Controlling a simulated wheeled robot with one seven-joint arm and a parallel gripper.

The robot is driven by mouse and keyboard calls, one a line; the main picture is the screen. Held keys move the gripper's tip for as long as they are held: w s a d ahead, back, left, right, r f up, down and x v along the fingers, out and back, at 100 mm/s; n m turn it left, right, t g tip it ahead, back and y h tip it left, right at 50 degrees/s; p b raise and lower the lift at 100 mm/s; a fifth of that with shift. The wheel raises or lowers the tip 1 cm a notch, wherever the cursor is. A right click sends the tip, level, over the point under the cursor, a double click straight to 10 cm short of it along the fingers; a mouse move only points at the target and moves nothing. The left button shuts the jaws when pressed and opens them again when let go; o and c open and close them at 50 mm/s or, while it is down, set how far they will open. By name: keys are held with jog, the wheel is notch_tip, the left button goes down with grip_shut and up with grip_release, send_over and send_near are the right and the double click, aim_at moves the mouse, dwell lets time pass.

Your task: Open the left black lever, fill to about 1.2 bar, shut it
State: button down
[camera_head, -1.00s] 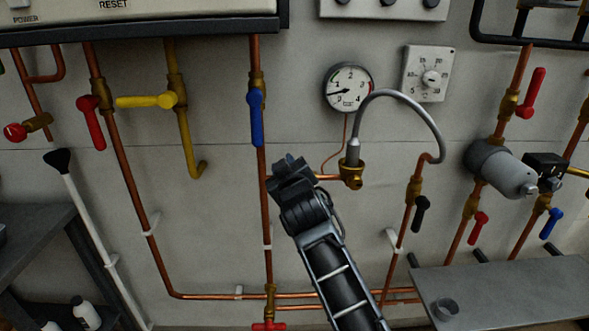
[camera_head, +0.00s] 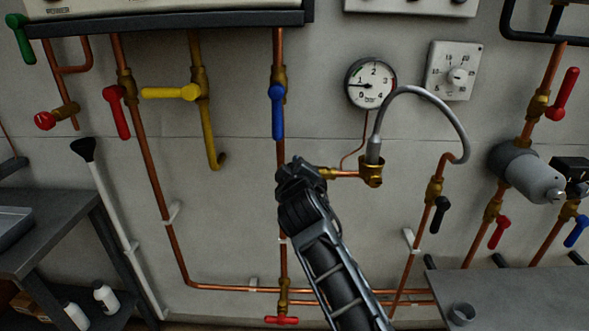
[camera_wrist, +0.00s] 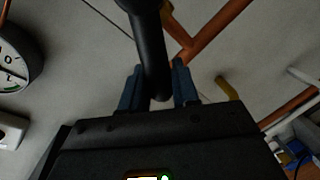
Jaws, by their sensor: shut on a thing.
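My gripper (camera_head: 302,172) is at the brass branch of the filling loop, right of the blue-handled pipe. In the wrist view its two blue-grey fingers (camera_wrist: 158,72) are shut on the left black lever (camera_wrist: 151,45), which lies between them. In the head view my gripper hides this lever, so its angle to the pipe is unclear. The pressure gauge (camera_head: 371,83) is above right; its needle points left, near the 1 mark. The gauge's edge also shows in the wrist view (camera_wrist: 14,60). The grey flexible hose (camera_head: 438,98) arches from the brass fitting (camera_head: 372,171) to the right pipe.
The right black lever (camera_head: 440,213) hangs downward on its pipe. A blue lever (camera_head: 277,110) and a yellow lever (camera_head: 170,92) are left of my gripper. A grey pump (camera_head: 527,173) and a metal shelf (camera_head: 515,292) stand right.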

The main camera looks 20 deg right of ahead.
jog(key=shift+f, duration=0.1)
jog(key=c, duration=1)
grip_release()
jog(key=shift+b+v, duration=0.4)
jog(key=shift+v, duration=3.55)
jog(key=shift+w, duration=0.1)
